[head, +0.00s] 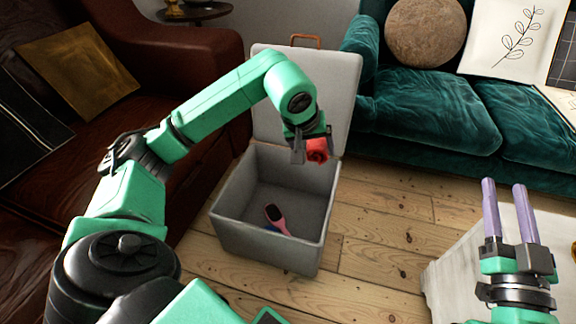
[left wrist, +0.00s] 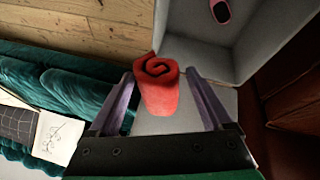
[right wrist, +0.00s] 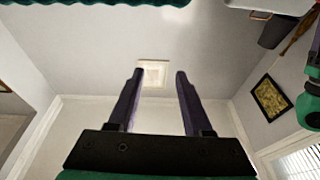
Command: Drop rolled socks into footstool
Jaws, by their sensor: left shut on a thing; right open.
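The rolled socks (head: 318,150) are a red bundle, seen at my left gripper (head: 308,150) in the head view. In the left wrist view the red roll (left wrist: 158,92) shows its spiral end between the fingers of my left gripper (left wrist: 160,95). The left gripper is shut on the roll and holds it above the back right part of the footstool (head: 262,244). The footstool is a grey open box with its lid (head: 345,95) raised at the back. My right gripper (head: 508,185) is open and empty at the right; it points up in the right wrist view (right wrist: 155,85).
A brown leather sofa (head: 190,60) stands at left, a teal sofa (head: 420,110) at the back right. A white surface (head: 450,270) lies under my right gripper. Floorboards (head: 385,235) right of the footstool are clear.

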